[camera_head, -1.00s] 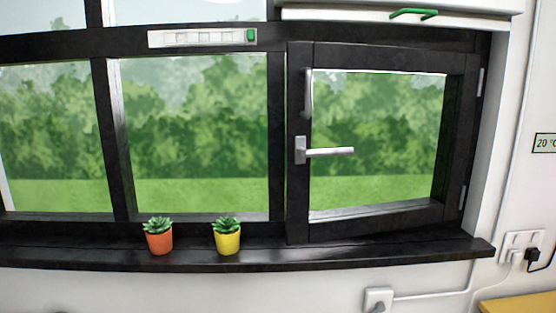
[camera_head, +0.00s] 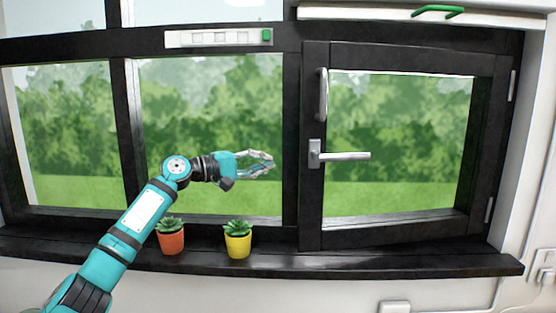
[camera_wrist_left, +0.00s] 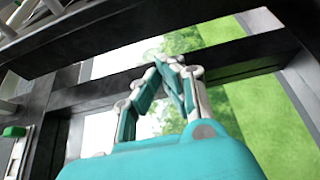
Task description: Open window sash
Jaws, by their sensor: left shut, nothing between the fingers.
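The window sash (camera_head: 312,200) is a black-framed pane at the right of the window, with hinges on its right side. It looks closed in its frame. A silver lever handle (camera_head: 345,156) on its left side points right, level. A vertical silver pull bar (camera_head: 322,95) sits above the lever. My left gripper (camera_head: 271,164) is in front of the middle pane, left of the sash and apart from the lever. It is shut and empty; its fingers also show in the left wrist view (camera_wrist_left: 168,66). My right gripper is not in view.
An orange pot (camera_head: 171,240) and a yellow pot (camera_head: 238,243) with succulents stand on the black sill (camera_head: 400,265), below my left arm. A white vent strip (camera_head: 215,38) with a green end is above the middle pane. A white ledge with a green handle (camera_head: 437,12) is above the sash.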

